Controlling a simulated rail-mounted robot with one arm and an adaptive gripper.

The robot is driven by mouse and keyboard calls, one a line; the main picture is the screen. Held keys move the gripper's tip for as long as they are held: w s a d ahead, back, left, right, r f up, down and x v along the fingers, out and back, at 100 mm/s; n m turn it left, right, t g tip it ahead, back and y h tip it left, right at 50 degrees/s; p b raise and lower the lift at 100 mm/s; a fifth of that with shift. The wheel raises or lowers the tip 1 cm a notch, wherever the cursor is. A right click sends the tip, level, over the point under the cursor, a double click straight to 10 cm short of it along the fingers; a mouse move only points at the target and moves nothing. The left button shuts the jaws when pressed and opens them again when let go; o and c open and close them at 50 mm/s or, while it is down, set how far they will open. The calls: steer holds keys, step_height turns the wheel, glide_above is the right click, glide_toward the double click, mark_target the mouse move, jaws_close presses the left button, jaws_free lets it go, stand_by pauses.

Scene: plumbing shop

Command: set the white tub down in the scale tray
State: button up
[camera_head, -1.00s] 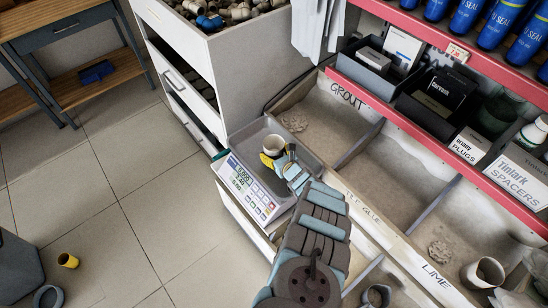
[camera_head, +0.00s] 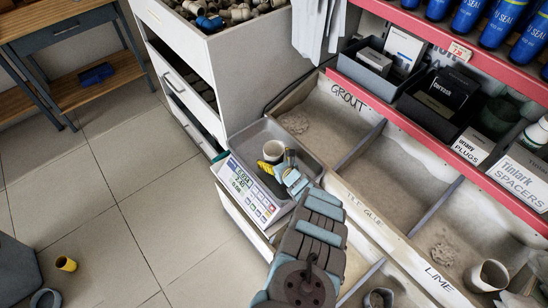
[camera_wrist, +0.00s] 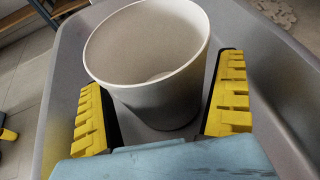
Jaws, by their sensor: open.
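The white tub (camera_head: 273,150) stands upright in the grey scale tray (camera_head: 303,153), and the wrist view shows the tub (camera_wrist: 165,105) resting there with a hollow, seemingly empty inside. My gripper (camera_head: 277,165) is open, its yellow ribbed fingers on either side of the tub's lower near part. In the wrist view a gap shows between each finger and the tub wall, and the tray wall (camera_wrist: 66,75) rises around them. The scale's display panel (camera_head: 250,190) is left of my gripper.
Wooden bins labelled GROUT (camera_head: 340,125) and LIME (camera_head: 440,245) lie to the right. A white drawer cabinet (camera_head: 240,70) with pipe fittings on top stands behind the scale. A red-edged shelf (camera_head: 400,105) overhangs the bins. The floor at left is mostly clear.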

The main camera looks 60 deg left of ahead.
steer(key=shift+d+r+p, duration=0.3)
steer(key=shift+r+p, duration=0.05)
steer(key=p+v, duration=0.6)
steer(key=v, duration=0.4)
steer(key=shift+w+p, duration=0.1)
steer(key=shift+p, duration=0.2)
steer(key=shift+d+r, duration=0.1)
steer(key=shift+d, duration=0.55)
